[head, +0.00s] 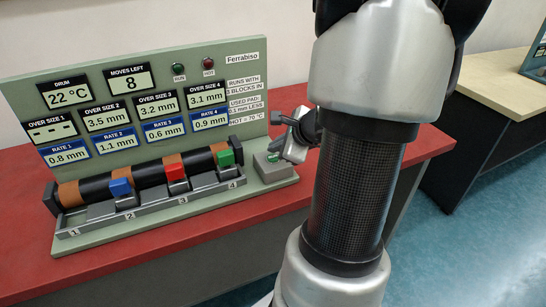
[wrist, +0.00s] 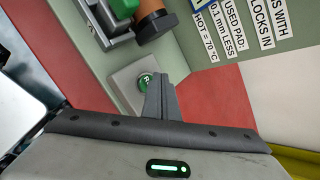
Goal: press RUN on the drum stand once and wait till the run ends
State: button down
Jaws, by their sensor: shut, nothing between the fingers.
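The drum stand (head: 40,92) is a pale green panel and base with a black drum (head: 152,172) ringed by brown bands. Its green RUN button (wrist: 145,80) sits on a grey box (head: 270,172) at the base's right end. My gripper (head: 277,151) is shut and empty, its fingertips at the button. In the wrist view the fingertips (wrist: 160,76) partly overlap the button; I cannot tell whether they touch it. Blue (head: 120,187), red (head: 175,172) and green (head: 225,158) blocks stand in slots 2, 3 and 4; slot 1 holds no block.
The drum display (head: 64,94) reads 22 °C and moves left (head: 130,79) reads 8. The RUN lamp (head: 178,69) and HOT lamp (head: 208,64) look dark. The stand rests on a red-topped bench (head: 400,147). Another bench (head: 500,80) stands at right.

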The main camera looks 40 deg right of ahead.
aim_at(275, 159)
jog(key=shift+f+b, duration=0.4)
jog(key=shift+f+b, duration=0.45)
jog(key=shift+b, duration=0.1)
dwell(0.5)
jog(key=shift+r, duration=0.2)
jog(key=shift+r+p, duration=0.65)
jog(key=shift+p, duration=0.05)
jog(key=shift+r, duration=0.15)
notch_tip(275, 159, up, 5)
jog(key=p, duration=0.4)
dwell(0.9)
